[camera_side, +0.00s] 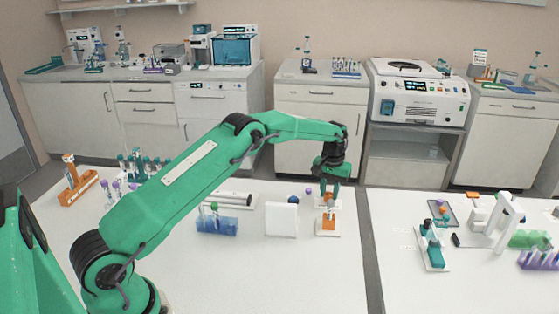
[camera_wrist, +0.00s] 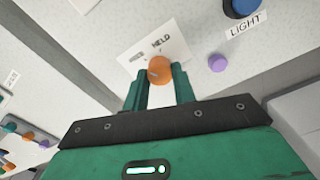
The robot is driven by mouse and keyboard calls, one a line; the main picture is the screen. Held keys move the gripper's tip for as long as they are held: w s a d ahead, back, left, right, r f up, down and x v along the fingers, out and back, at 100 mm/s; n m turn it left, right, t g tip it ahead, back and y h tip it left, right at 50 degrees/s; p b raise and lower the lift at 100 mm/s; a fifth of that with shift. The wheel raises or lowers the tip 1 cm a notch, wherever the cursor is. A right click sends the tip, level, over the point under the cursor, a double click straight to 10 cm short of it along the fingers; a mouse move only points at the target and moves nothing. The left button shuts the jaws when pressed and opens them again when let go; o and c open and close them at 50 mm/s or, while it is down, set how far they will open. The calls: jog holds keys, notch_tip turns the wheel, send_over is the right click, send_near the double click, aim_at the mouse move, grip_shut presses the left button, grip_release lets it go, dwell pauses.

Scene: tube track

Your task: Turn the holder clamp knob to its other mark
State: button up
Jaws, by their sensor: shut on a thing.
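The orange clamp knob (camera_wrist: 159,68) sits on a white plate (camera_wrist: 135,57) in the wrist view. The plate carries the printed word HELD and a smaller grey mark to its left that I cannot read. My gripper (camera_wrist: 161,82) has its two green fingers on either side of the knob, shut on it. In the side view my gripper (camera_side: 330,188) reaches down to an orange holder (camera_side: 328,224) on a white base at the table's right part. The fingers partly hide the knob there, and I cannot tell which mark it points to.
A blue tube rack (camera_side: 216,224) and a white block (camera_side: 282,219) stand left of the holder. A second orange stand (camera_side: 77,188) is at the far left. In the wrist view a blue round part by a LIGHT label (camera_wrist: 242,7) and a purple cap (camera_wrist: 218,63) lie right of the knob.

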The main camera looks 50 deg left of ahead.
aim_at(329, 193)
jog(key=shift+r+n, duration=0.1)
jog(key=shift+n, duration=0.4)
jog(key=o, duration=1)
notch_tip(329, 193, up, 7)
jog(key=shift+r, duration=0.4)
